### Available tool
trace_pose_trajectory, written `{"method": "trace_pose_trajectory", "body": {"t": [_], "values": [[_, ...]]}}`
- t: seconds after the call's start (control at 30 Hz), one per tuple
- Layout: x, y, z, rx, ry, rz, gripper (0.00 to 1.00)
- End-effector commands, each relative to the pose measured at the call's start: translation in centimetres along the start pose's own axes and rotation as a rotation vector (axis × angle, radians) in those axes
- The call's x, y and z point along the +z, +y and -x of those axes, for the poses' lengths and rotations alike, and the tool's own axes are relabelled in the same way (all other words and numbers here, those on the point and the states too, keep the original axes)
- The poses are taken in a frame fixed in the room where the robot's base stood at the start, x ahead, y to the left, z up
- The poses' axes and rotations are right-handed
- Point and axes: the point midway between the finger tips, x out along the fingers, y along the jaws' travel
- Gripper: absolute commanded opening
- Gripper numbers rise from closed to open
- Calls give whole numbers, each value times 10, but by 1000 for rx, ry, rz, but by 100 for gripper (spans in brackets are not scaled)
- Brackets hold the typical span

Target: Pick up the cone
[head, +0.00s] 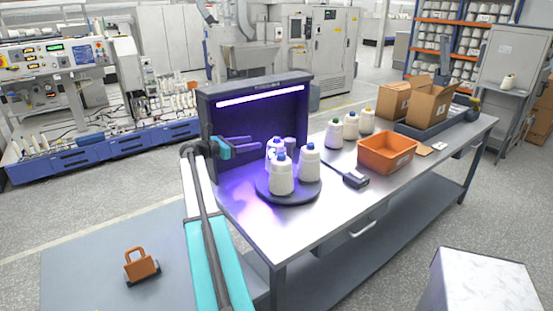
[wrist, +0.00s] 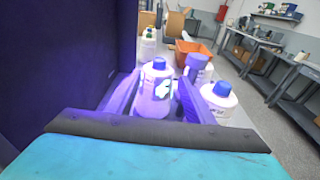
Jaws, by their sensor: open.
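Several white cones stand upright on a dark round turntable (head: 290,199) in front of the lit booth. In the head view, one blue-topped cone (head: 282,178) is in front, another (head: 309,162) at right, and a third (head: 273,149) behind, partly hidden. A grey-topped piece (head: 290,146) shows behind them. My gripper (head: 260,143) is open, its fingers reaching right toward the rear cone. In the wrist view, a blue-topped cone (wrist: 155,92) with a white patch shows between the fingers, contact unclear. A purple-topped cone (wrist: 198,70) and a blue-topped cone (wrist: 217,103) are to its right.
The dark booth (head: 255,110) with a purple lamp stands close behind the turntable. An orange bin (head: 387,153), a dark handheld device (head: 356,180) and several more cones (head: 351,126) are farther along the bench. The bench's front left is clear.

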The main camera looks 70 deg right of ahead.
Motion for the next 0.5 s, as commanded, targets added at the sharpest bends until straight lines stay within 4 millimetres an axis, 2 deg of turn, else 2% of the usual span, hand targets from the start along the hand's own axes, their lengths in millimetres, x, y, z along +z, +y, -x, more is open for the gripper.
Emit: {"method": "trace_pose_trajectory", "body": {"t": [0.27,0.5], "values": [[1,-1,-12,-4,0,0,48],[2,-1,-44,-6,1,0,48]]}}
